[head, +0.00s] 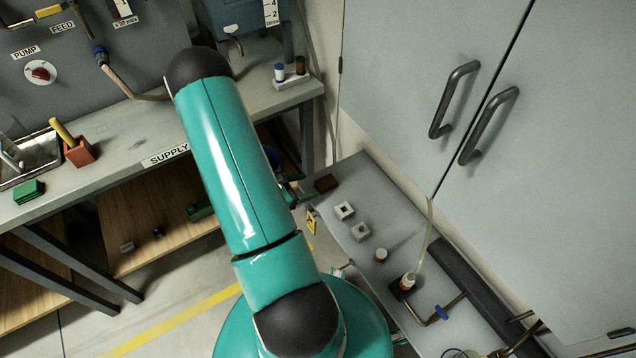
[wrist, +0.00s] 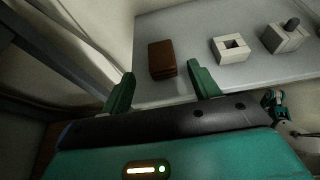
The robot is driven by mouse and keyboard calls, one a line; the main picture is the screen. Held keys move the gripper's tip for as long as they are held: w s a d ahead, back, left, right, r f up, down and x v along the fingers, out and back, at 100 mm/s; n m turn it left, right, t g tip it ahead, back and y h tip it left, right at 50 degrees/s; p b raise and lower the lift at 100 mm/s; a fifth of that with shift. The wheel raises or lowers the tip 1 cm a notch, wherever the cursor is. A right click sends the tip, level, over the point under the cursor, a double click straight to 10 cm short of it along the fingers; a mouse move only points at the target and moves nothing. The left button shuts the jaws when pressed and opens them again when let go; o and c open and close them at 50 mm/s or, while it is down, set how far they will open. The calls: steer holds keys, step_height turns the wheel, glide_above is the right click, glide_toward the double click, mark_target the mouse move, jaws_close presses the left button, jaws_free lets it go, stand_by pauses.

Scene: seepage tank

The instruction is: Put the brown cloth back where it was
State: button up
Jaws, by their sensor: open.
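The brown cloth (head: 325,183) is a small folded block at the far left corner of the grey bench. It also shows in the wrist view (wrist: 162,58), lying flat near the bench edge. My gripper (wrist: 161,72) is open and empty, with one green finger on each side of the cloth in the picture. The cloth appears just beyond the fingertips, and I see no contact. In the head view my arm hides most of the gripper.
Two pale square blocks, one with a hole (head: 344,210) and one beside it (head: 360,232), sit on the grey bench (head: 350,180). A white-capped bottle (head: 408,281) stands further along. A tall grey cabinet (head: 420,60) rises behind. The supply bench (head: 120,140) is at left.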

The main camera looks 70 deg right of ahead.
steer(key=shift+v, duration=1.95)
steer(key=w+a+r+m+t+y, duration=0.2)
steer(key=w+a+r+m, duration=0.25)
steer(key=a+r, duration=0.4)
steer(key=w+a+r+m+t+y, duration=0.1)
steer(key=w+a+r+m+t, duration=0.15)
steer(key=w+a+r, duration=0.65)
steer(key=s+a+r+m+t+y, duration=0.2)
steer(key=a+r+t+y, duration=0.5)
steer(key=a+r, duration=1.3)
steer(key=a+t, duration=0.1)
steer(key=t, duration=0.2)
steer(key=shift+s+m, duration=0.35)
steer(key=shift+m, duration=0.05)
steer(key=shift+d, duration=0.1)
